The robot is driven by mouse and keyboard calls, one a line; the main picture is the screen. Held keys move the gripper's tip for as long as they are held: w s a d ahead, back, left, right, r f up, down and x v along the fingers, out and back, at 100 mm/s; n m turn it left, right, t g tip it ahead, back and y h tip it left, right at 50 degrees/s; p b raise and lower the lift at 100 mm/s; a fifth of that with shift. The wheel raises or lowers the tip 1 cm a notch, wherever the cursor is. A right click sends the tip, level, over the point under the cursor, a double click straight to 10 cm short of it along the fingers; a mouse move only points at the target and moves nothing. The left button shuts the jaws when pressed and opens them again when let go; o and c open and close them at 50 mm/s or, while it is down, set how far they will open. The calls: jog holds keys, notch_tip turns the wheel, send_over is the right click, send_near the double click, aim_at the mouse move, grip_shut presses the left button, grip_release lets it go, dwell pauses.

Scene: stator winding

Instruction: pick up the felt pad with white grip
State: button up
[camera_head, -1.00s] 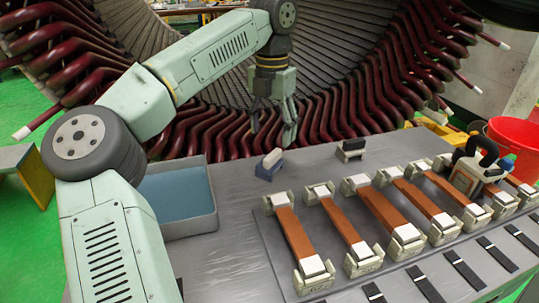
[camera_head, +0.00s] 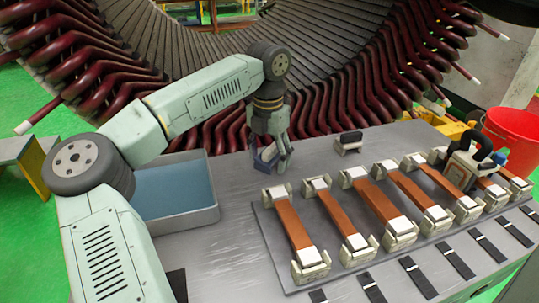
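The felt pad with white grip (camera_head: 263,163) stands on the grey table, a small block with a dark blue lower part and a white top. My gripper (camera_head: 270,160) points down over it, with its fingers around the pad and the tips close to the table. The fingers look spread about as wide as before, and I cannot see them pressing on the pad. The fingers partly hide the pad. A second pad, with a dark grip and a pale base (camera_head: 348,143), stands to the right, apart from my gripper.
A grey bin with a blue inside (camera_head: 215,215) stands left of the pad. A board (camera_head: 272,235) with several copper-coloured bars in pale holders lies in front and right. A tool with black handles (camera_head: 470,160) and a red bucket (camera_head: 512,135) are at the right. The stator rises behind.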

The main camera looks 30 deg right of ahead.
jog(key=c, duration=1.4)
